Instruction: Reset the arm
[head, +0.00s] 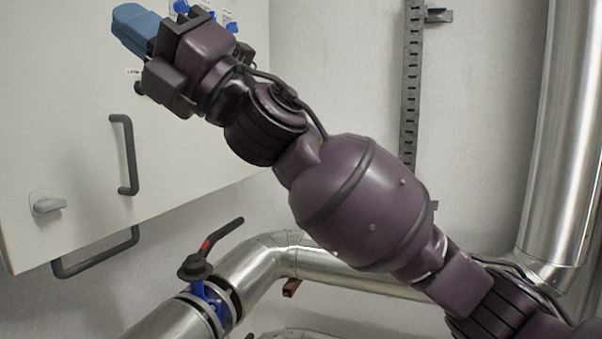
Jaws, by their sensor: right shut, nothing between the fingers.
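My right arm (365,205) comes in from the lower right and reaches up to the upper left. Its gripper (136,28) is in front of the upper part of a white cabinet (60,110). The blue-grey tip of the gripper looks closed, with nothing seen held in it. The gripper body hides part of the cabinet face with its blue knobs (181,7) and small labels. I cannot tell whether the gripper touches the cabinet. My left gripper is out of view.
The cabinet has a dark handle (127,155) and a grey latch (47,204). Below, a silver pipe (262,262) carries a valve with a black lever (221,236). A thick vertical pipe (565,120) stands at right. A slotted rail (411,85) runs up the wall.

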